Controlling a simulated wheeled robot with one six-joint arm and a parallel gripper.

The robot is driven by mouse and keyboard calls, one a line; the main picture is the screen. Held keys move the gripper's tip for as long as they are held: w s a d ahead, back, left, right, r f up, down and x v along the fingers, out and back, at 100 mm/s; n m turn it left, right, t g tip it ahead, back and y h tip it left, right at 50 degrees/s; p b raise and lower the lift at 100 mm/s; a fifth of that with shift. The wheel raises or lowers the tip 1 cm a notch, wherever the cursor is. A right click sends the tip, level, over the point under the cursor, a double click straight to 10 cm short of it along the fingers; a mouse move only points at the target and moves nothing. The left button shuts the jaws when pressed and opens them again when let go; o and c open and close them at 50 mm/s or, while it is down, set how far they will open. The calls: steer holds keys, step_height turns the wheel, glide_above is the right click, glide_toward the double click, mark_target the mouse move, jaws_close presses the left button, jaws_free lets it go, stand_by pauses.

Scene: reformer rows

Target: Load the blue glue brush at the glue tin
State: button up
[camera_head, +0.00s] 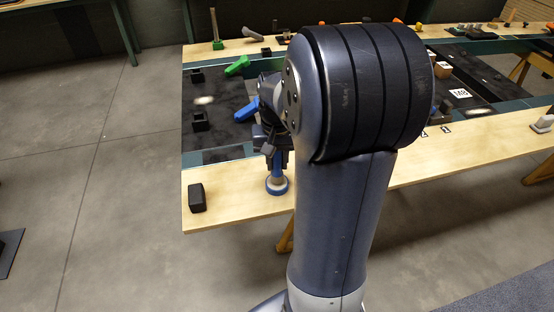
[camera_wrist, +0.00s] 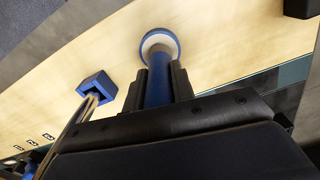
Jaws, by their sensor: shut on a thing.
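My gripper (camera_head: 274,150) is shut on the blue glue brush (camera_head: 277,163) and points down over the near bench. In the wrist view the fingers (camera_wrist: 160,84) close around the blue handle (camera_wrist: 158,90). The brush's lower end is at a round tin with a blue rim (camera_head: 277,192), seen as a blue ring with a pale inside in the wrist view (camera_wrist: 160,36). I take this to be the glue tin. Whether the bristles touch the glue or only hang over it I cannot tell. My arm hides part of the bench behind.
A black block (camera_head: 197,198) stands left of the tin on the bench. In the wrist view a blue square holder (camera_wrist: 96,84) stands nearby. A green piece (camera_head: 237,66) and a blue piece (camera_head: 247,110) lie behind. A grey object (camera_head: 542,124) sits at right.

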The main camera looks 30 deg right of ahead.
steer(key=shift+f, duration=0.6)
stand_by(1.6)
steer(key=shift+r, duration=0.1)
step_height(320, 180, up, 7)
steer(key=p, duration=0.6)
stand_by(0.7)
